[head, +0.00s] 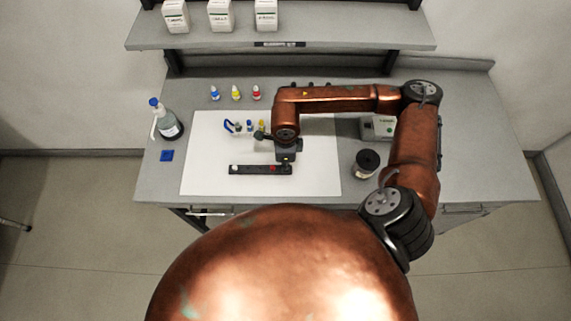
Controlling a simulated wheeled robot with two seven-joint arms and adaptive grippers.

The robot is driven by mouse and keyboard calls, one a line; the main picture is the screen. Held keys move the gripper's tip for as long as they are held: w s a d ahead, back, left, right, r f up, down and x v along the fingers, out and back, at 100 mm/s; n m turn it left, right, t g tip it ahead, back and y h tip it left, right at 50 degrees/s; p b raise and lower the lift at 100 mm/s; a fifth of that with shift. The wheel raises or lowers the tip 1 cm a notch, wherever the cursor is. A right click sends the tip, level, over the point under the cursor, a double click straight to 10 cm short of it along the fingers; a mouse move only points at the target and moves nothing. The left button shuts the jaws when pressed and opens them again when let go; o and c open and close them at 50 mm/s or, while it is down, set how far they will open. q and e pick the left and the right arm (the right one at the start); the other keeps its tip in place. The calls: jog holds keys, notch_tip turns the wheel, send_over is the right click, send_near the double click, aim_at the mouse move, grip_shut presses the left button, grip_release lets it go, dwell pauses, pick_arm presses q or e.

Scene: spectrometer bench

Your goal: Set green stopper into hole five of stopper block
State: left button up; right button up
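The stopper block (260,170) is a long black bar lying near the front of the white mat. A pale piece shows at its left end and a red piece right of its middle. My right gripper (262,137) reaches in from the right, above the mat just behind the block. Its fingers are small and dark, and I cannot tell whether they are open or shut. A dark greenish shape shows at its tip, but I cannot make out whether it is the green stopper. The holes are too small to count. My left gripper is not in view.
The white mat (210,180) has free room at left. Blue, yellow and red-labelled bottles (236,93) stand farther back. A wash bottle (168,125) stands at left, a dark-lidded jar (367,163) at right.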

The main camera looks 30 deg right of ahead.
jog(key=o, duration=0.5)
notch_tip(320, 180, up, 12)
dwell(0.5)
dwell(0.5)
